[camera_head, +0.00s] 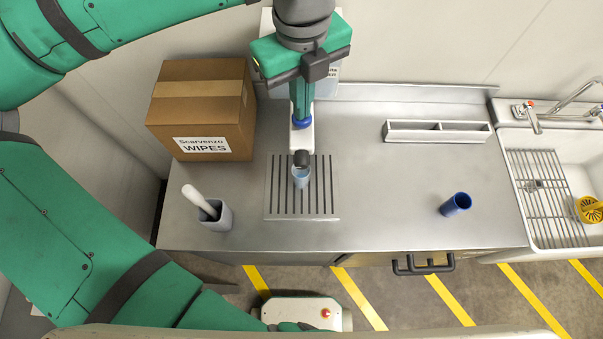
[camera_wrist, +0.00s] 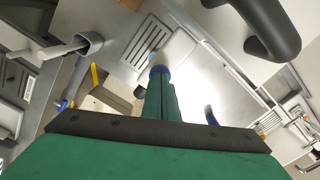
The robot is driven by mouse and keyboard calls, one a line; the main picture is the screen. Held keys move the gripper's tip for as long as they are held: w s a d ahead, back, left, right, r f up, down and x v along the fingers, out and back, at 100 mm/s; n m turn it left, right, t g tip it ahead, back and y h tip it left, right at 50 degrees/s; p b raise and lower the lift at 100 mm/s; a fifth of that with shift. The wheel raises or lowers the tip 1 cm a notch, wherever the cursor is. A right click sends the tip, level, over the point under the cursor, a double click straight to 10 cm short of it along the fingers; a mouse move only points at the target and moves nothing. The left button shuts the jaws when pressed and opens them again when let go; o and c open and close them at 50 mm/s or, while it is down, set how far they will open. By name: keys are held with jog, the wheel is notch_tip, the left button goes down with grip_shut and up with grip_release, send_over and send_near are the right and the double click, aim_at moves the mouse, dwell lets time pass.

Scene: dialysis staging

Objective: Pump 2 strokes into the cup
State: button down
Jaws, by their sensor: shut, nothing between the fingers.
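A white pump dispenser (camera_head: 301,139) with a blue top (camera_head: 302,123) and a dark spout (camera_head: 301,158) stands at the back of the counter. A small light-blue cup (camera_head: 300,177) stands under the spout on the slotted drip grate (camera_head: 325,190); its contents cannot be told. My gripper (camera_head: 302,112) is shut and empty, pointing down with its fingertips at the blue top. In the wrist view, the closed fingers (camera_wrist: 160,82) meet the blue top (camera_wrist: 160,69), with the white dispenser body (camera_wrist: 178,48) beyond. Whether they press on it cannot be told.
A dark-blue cup (camera_head: 456,204), a divided tray (camera_head: 437,132) and a sink (camera_head: 565,190) are at right. The counter between grate and dark-blue cup is clear.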

jog(key=shift+f, duration=0.5)
jog(key=shift+r, duration=1.6)
jog(key=shift+r, duration=3)
